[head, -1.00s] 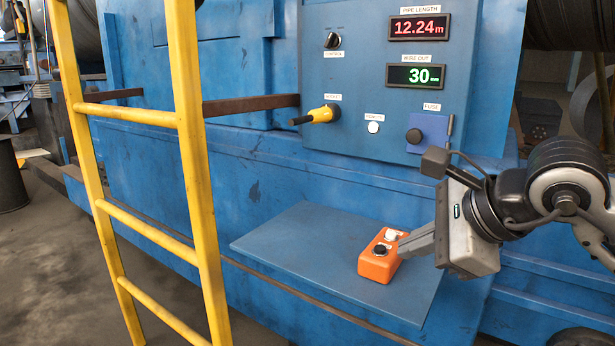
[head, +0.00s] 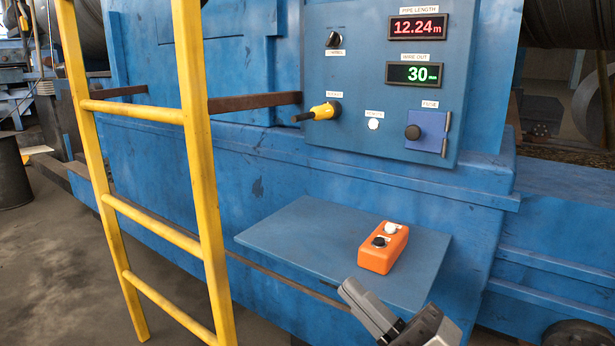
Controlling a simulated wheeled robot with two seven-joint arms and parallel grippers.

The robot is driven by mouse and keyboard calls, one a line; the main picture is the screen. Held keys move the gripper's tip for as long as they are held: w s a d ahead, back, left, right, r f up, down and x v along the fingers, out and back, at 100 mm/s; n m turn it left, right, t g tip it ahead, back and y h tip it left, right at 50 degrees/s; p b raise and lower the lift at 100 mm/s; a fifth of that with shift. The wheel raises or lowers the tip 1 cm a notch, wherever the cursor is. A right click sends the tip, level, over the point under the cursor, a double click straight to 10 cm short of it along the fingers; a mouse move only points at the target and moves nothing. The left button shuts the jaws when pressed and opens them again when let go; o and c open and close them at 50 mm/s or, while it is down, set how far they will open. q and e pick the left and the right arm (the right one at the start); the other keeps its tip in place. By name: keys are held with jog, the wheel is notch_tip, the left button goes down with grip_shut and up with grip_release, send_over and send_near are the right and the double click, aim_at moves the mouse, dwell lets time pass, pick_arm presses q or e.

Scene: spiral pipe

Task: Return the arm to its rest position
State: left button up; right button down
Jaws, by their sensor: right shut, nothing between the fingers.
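My right gripper (head: 364,300) shows at the bottom of the head view, in front of the blue shelf's front right edge. Its grey fingers are together and empty, pointing up and to the left. The orange control box (head: 383,248), with a white and a black button on top, lies on the blue shelf (head: 300,240). The gripper is apart from the box. Most of my right arm is below the picture's edge. My left gripper is not in view.
A blue control panel (head: 350,85) with two lit displays, knobs and a yellow-handled switch (head: 322,111) stands above the shelf. A yellow ladder (head: 190,120) stands at the left. Free space lies in front of the machine's right side.

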jog(key=d+f+m+t+h, duration=0.2)
jog(key=d+f+m+h, duration=0.3)
jog(key=f+m+h, duration=0.75)
jog(key=s+d+f+m+g, duration=0.1)
jog(key=s+f+m+g, duration=0.2)
jog(key=s+f+m, duration=0.2)
jog(key=s+d+f+m+g+h, duration=0.1)
jog(key=s+f+m+g, duration=0.2)
jog(key=f, duration=0.9)
jog(key=s+m, duration=0.2)
jog(key=s, duration=0.1)
jog(key=shift+d+g, duration=0.2)
jog(key=shift+g, duration=0.2)
jog(key=shift+s, duration=0.1)
